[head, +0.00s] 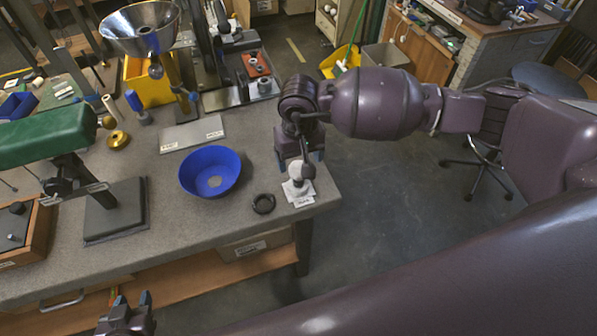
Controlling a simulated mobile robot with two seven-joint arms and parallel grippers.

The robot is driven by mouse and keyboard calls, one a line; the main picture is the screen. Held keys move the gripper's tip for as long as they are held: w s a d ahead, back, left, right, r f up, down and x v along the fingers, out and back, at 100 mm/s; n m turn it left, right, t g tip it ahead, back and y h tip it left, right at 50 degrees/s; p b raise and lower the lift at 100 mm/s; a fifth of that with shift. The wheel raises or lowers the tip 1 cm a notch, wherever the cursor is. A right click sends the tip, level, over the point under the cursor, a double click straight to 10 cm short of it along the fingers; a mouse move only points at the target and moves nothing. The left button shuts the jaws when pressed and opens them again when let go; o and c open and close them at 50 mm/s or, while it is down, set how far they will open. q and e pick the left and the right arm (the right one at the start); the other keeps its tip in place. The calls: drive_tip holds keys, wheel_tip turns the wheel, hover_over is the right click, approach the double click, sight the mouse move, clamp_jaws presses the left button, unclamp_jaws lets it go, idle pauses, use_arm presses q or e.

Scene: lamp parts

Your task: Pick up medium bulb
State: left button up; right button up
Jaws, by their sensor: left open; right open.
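A white bulb (291,190) is near the right front corner of the grey workbench, beside a small white labelled card (302,201). My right gripper (300,160) points down just above and behind it. Its fingers are apart, and part of the bulb is hidden by dark gripper parts. I cannot tell whether they touch the bulb. My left gripper (132,299) is open and empty at the bottom left, in front of the bench and away from the bulb.
A green-shaded lamp (45,135) is at left. A grey plate (191,134) lies farther back. The bench's right edge (336,205) is close to the bulb.

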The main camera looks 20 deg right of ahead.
sight(299, 164)
drive_tip(key=shift+w+f+p, duration=0.2)
drive_tip(key=shift+f+p, duration=0.15)
drive_tip(key=shift+f, duration=1.15)
drive_tip(key=shift+w+f+p, duration=0.15)
drive_tip(key=shift+f+p, duration=0.2)
drive_tip(key=shift+f, duration=1.1)
drive_tip(key=c, duration=0.9)
